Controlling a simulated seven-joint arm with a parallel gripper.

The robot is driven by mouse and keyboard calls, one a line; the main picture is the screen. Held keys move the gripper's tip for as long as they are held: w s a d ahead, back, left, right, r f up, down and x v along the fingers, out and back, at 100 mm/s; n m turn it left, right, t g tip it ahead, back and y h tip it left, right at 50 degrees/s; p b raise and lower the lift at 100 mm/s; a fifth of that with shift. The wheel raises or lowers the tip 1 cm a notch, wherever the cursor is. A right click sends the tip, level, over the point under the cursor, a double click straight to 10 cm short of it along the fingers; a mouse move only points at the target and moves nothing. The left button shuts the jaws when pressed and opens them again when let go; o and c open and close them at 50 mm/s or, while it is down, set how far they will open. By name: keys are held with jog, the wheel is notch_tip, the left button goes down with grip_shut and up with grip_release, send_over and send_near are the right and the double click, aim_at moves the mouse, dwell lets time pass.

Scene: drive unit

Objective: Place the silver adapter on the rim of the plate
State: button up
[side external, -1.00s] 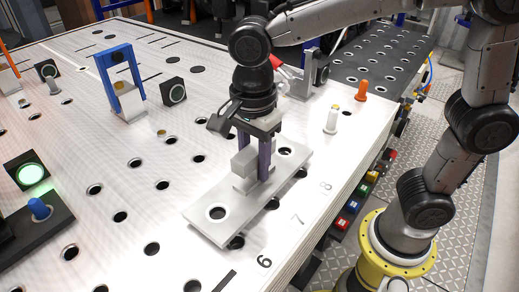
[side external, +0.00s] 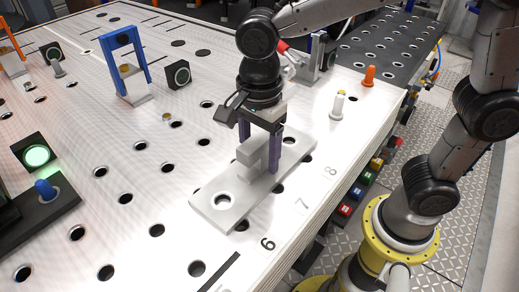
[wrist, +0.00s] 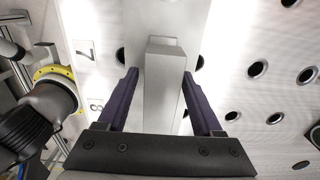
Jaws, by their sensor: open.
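A grey block-shaped metal part (side external: 251,152), which I take to be the silver adapter, stands upright on the flat silver plate (side external: 208,208), near its middle along the length. My gripper (side external: 261,150) is above the plate with its purple fingers pointing down on either side of the block. In the wrist view the block (wrist: 166,90) lies between the fingers, with a gap showing on both sides, so my gripper (wrist: 163,85) is open. The block's lower far side is partly hidden by a finger. The plate has a round hole at its near end.
A white peg (side external: 337,106) and an orange peg (side external: 369,77) stand to the right. A blue arch (side external: 125,65) and a dark block with a round ring (side external: 178,75) stand at the left back. A lit green button (side external: 36,156) is at far left. The perforated table between is mostly clear.

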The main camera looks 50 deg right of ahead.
jog(key=shift+r, duration=0.1)
notch_tip(320, 180, up, 12)
jog(key=shift+r, duration=0.1)
jog(key=s+d+f+n+t, duration=0.1)
jog(key=s+d+f+n, duration=0.1)
jog(key=d+n, duration=0.3)
jog(key=s+d+f+n+t, duration=0.2)
jog(key=s+d+f+n, duration=0.1)
jog(key=s+d+n, duration=0.2)
jog(key=s+d+f+n+t, duration=0.2)
jog(key=s+d+n, duration=0.2)
jog(key=d+n, duration=0.1)
jog(key=shift+d+f+n, duration=0.3)
jog(key=shift+f+n, duration=0.05)
jog(key=shift+n, duration=0.55)
jog(key=shift+s+d+f+n+t, duration=0.2)
jog(key=shift+s+f+n+t, duration=0.1)
jog(key=shift+f+n, duration=0.25)
jog(key=shift+r, duration=0.1)
